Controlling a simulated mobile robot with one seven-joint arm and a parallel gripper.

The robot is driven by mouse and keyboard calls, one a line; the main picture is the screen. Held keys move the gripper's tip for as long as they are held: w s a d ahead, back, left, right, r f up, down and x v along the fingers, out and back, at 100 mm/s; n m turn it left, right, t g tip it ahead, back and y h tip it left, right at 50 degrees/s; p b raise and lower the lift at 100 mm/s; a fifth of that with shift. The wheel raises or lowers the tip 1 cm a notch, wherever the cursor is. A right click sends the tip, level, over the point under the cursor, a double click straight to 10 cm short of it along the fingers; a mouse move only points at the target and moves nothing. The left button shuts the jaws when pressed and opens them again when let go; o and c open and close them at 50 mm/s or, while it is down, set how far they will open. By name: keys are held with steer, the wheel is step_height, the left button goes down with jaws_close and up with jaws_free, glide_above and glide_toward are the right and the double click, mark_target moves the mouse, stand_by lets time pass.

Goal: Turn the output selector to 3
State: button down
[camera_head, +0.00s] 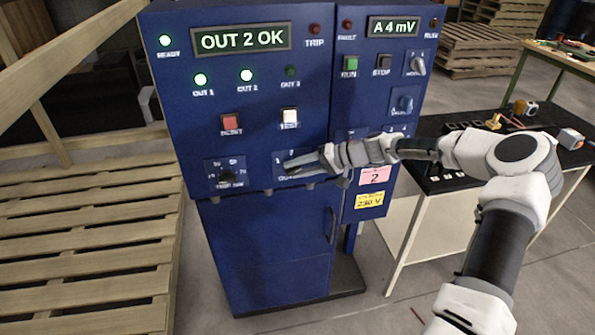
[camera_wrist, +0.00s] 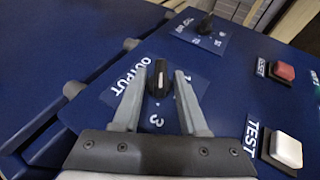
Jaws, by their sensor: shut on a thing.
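The output selector is a black knob (camera_wrist: 160,78) with a white line, on a plate marked OUTPUT on the blue cabinet. My gripper (camera_wrist: 161,72) is shut on this knob, one finger on each side of it. A 3 shows on the plate close to my gripper's palm. In the head view, my gripper (camera_head: 292,163) reaches the plate from the right and hides the knob. The display (camera_head: 240,38) reads OUT 2 OK. The OUT 1 lamp (camera_head: 200,79) and OUT 2 lamp (camera_head: 246,75) are lit green; the OUT 3 lamp (camera_head: 291,70) is dark.
A trip knob (camera_head: 227,177) sits left of the output plate. A red reset button (camera_head: 231,124) and a white test button (camera_head: 289,116) are above. A black-topped table (camera_head: 440,180) stands right, under my arm. Wooden pallets (camera_head: 85,245) lie left.

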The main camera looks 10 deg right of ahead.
steer(key=shift+s, duration=0.1)
steer(key=c, duration=0.8)
jaws_free()
steer(key=shift+a, duration=0.1)
steer(key=v, duration=1.7)
steer(key=shift+d+r, duration=0.1)
steer(key=shift+d, duration=0.15)
steer(key=shift+a, duration=0.1)
